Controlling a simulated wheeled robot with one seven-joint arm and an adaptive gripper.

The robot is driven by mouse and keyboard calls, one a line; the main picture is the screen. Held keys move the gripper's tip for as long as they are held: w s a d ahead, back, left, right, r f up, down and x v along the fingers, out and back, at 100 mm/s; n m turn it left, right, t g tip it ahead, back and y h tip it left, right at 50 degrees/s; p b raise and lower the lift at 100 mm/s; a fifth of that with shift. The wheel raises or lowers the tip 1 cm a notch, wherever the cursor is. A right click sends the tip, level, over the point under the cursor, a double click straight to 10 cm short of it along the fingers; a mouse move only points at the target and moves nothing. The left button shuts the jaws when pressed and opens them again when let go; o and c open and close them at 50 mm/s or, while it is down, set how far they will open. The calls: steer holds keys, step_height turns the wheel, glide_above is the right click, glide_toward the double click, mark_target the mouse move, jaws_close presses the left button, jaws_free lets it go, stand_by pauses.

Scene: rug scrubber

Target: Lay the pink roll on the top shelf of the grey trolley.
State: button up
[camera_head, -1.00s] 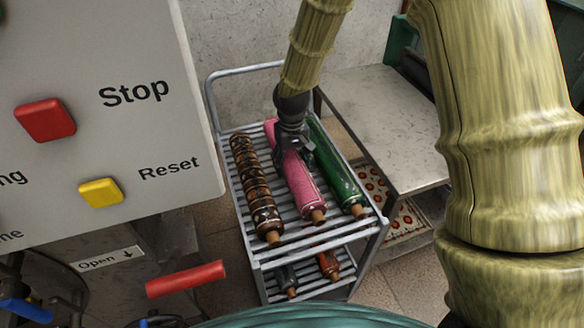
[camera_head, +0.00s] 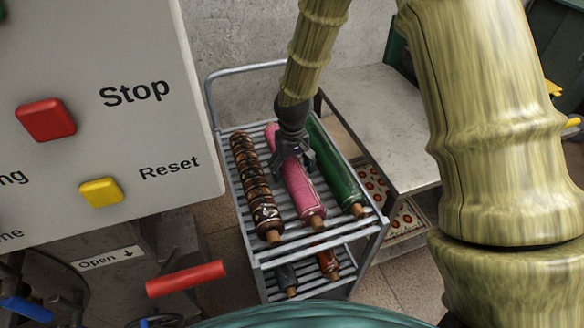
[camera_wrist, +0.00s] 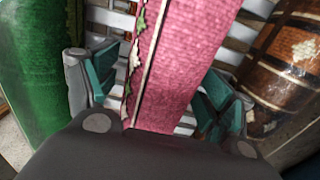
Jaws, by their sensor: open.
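The pink roll (camera_head: 298,188) lies lengthwise on the slatted top shelf of the grey trolley (camera_head: 308,232), between a brown patterned roll and a green roll. My gripper (camera_head: 294,160) is over the far half of the pink roll and hides part of it. In the wrist view the pink roll (camera_wrist: 180,65) runs between the two teal-padded fingers of my gripper (camera_wrist: 160,98). The fingers stand apart, with slats showing between them and the roll. The roll appears to rest on the slats.
The brown patterned roll (camera_head: 256,188) lies to the left and the green roll (camera_head: 336,170) to the right, both close by. More rolls (camera_head: 328,262) lie on the lower shelf. A grey bench (camera_head: 385,120) stands right of the trolley, a control panel (camera_head: 100,110) left.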

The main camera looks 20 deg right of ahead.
mark_target(292, 162)
steer(key=shift+r, duration=0.1)
step_height(292, 162, up, 12)
stand_by(0.7)
stand_by(0.3)
